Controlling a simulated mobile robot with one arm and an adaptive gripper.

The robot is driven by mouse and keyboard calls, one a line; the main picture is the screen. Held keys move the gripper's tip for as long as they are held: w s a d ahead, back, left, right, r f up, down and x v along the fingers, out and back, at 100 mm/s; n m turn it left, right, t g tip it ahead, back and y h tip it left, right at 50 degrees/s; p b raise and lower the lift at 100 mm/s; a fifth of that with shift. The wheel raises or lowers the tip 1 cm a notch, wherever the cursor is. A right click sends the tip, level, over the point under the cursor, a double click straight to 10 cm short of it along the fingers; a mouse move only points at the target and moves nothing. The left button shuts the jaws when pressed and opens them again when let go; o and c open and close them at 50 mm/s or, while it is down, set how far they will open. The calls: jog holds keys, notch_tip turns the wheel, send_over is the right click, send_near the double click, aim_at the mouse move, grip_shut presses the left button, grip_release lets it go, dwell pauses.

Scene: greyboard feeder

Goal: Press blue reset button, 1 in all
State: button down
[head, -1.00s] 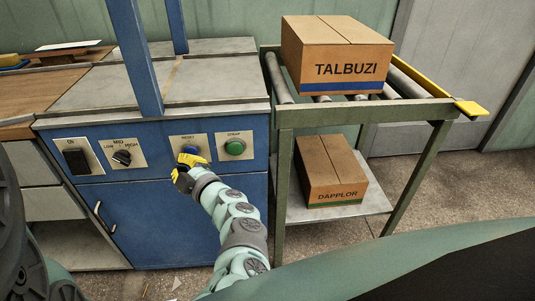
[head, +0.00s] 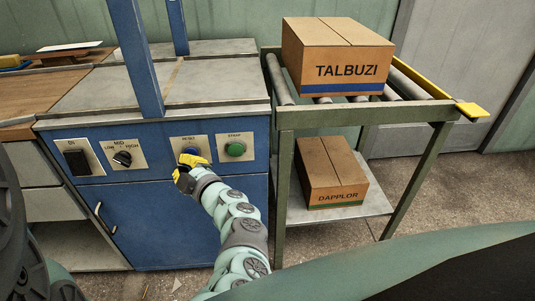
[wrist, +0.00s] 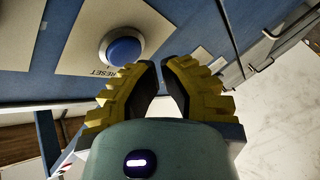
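The blue reset button (head: 189,150) sits on a pale plate marked RESET on the front of the blue machine. In the head view my gripper, with its yellow fingers (head: 190,170), is just in front of and below it, hiding its lower part. In the wrist view the round blue button (wrist: 124,50) in its grey ring is in full sight, up and left of my fingertips (wrist: 158,66). The fingers lean together, tips almost meeting, with nothing between them. I cannot tell whether a finger touches the plate; the button looks uncovered.
The green STRAP button (head: 235,149) is close on the right. A MID/LOW/HIGH knob (head: 122,158) and a black switch (head: 77,161) are on the left. A roller stand (head: 284,118) at the right holds a TALBUZI box (head: 338,55), with a DAPPLOR box (head: 332,172) below.

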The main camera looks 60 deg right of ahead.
jog(key=shift+w+d+r, duration=0.1)
jog(key=shift+w+d, duration=0.1)
jog(key=shift+w, duration=0.05)
jog(key=shift+w+d, duration=0.25)
jog(key=shift+d, duration=0.05)
dwell(0.9)
jog(key=shift+s, duration=0.1)
jog(key=shift+s+a+p, duration=0.35)
jog(key=shift+s+a, duration=0.15)
jog(key=shift+a, duration=0.1)
jog(key=shift+s+a+p, duration=0.95)
jog(key=shift+s+a, duration=0.7)
jog(key=shift+a, duration=0.25)
